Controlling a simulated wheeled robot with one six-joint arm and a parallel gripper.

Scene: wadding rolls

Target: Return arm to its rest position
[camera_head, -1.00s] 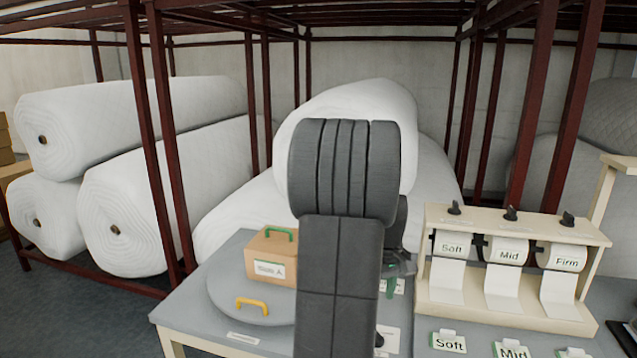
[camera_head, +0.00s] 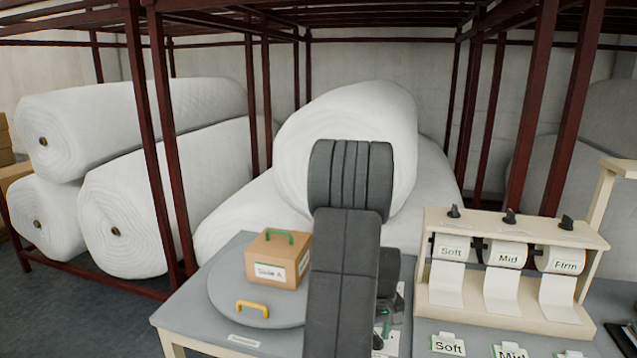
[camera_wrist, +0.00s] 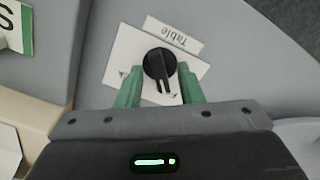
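My gripper (camera_wrist: 160,90) is in the wrist view with its two green fingers apart, one on each side of a black knob (camera_wrist: 159,63). The knob stands on a white plate (camera_wrist: 128,52) beside a label reading "Table". Narrow gaps show between fingers and knob, and nothing appears held. In the head view my gripper (camera_head: 386,328) is low over the grey table, partly hidden behind my arm. My arm (camera_head: 343,270) is bent, with its elbow up in front of the large white roll (camera_head: 300,145).
A cardboard box (camera_head: 290,272) marked "Side A" sits on a round grey turntable (camera_head: 225,300) left of my arm. A cream rack (camera_head: 440,218) with Soft, Mid and Firm rolls stands at the right. Dark red posts (camera_head: 147,130) frame several stored white rolls.

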